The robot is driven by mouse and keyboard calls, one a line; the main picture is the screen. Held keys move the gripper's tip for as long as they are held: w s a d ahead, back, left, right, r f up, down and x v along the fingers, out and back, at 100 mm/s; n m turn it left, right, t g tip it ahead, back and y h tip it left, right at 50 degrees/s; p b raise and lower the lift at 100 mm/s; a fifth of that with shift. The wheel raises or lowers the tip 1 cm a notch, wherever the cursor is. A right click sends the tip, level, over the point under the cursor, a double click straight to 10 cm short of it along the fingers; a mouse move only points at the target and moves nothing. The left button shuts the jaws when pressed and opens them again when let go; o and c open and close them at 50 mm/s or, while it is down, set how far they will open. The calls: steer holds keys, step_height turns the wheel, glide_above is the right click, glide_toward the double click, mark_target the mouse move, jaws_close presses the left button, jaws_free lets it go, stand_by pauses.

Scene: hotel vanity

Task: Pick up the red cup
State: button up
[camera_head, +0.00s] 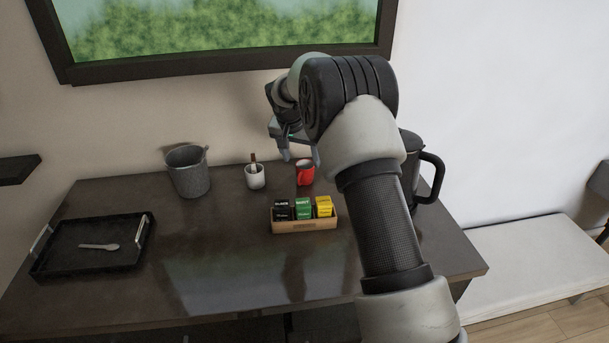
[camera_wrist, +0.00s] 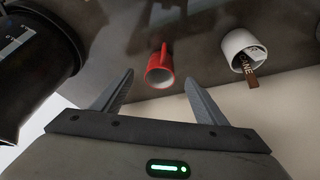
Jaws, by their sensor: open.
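The red cup (camera_head: 305,174) stands upright on the dark table, toward the back, right of a white cup. In the wrist view the red cup (camera_wrist: 159,70) lies ahead of the fingers, near the middle of the gap between them, with its handle pointing up in the picture. My gripper (camera_head: 301,158) is open and empty, over the back of the table near the red cup. In the wrist view my gripper's two fingers (camera_wrist: 158,82) are spread wide and do not appear to touch the cup. My arm hides part of the table's right side.
A white cup (camera_head: 255,177) with a brown packet stands left of the red cup. A box of tea packets (camera_head: 305,224) sits in front. A black kettle (camera_head: 429,178) stands at the right, a grey bucket (camera_head: 187,172) and black tray (camera_head: 92,262) at the left. The table's front middle is clear.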

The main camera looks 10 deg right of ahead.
mark_target(304, 165)
steer(key=shift+w+p+x, duration=0.15)
steer(key=shift+x, duration=1.4)
steer(key=shift+w+p+x, duration=0.15)
steer(key=shift+x, duration=1.45)
steer(key=shift+r, duration=0.1)
steer(key=c, duration=1.1)
steer(key=shift+r, duration=0.1)
steer(key=shift+c, duration=0.2)
